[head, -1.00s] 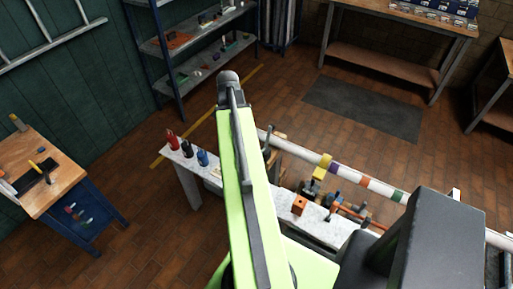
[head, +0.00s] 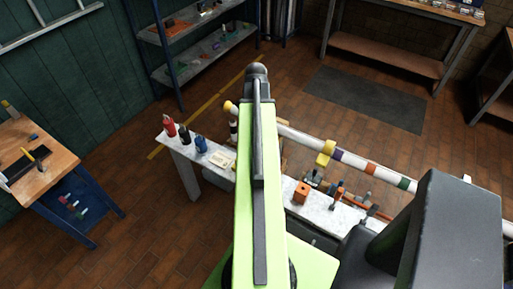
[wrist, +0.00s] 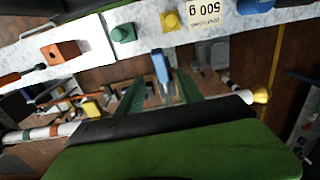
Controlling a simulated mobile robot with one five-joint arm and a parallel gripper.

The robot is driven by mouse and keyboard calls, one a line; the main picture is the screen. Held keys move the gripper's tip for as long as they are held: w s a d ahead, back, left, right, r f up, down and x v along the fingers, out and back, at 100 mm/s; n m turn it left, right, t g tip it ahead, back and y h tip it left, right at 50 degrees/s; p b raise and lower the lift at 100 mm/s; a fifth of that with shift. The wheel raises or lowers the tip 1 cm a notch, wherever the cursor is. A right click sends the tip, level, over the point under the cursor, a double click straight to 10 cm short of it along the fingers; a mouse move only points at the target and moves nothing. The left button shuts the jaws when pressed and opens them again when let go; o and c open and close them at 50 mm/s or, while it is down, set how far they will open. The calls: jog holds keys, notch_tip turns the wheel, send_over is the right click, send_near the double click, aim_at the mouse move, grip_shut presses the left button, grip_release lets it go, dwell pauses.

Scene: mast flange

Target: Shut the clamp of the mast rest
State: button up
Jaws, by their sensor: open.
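The mast is a white pole with coloured bands. It runs along the bench in the head view (head: 371,169) and slants up from lower left in the wrist view (wrist: 22,135). Its yellow-tipped end (wrist: 261,96) shows at the right. My gripper (wrist: 160,92) is open, with its two green fingers apart. A blue and grey piece (wrist: 160,67) appears between the fingers; it may be the lever of the clamp, but I cannot tell, nor whether it touches them. My own arm hides the gripper and this stretch of mast in the head view.
A pale narrow bench (head: 223,158) stands beside the mast. It carries red, dark and blue bottle-like items (head: 169,127) and an orange block (head: 301,193). A yellow block (head: 326,153) sits at the mast.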

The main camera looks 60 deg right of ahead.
notch_tip(320, 180, down, 9)
jog(key=b, duration=0.7)
jog(key=shift+r, duration=0.1)
jog(key=shift+c, duration=0.3)
grip_shut()
jog(key=shift+r, duration=0.1)
dwell(0.4)
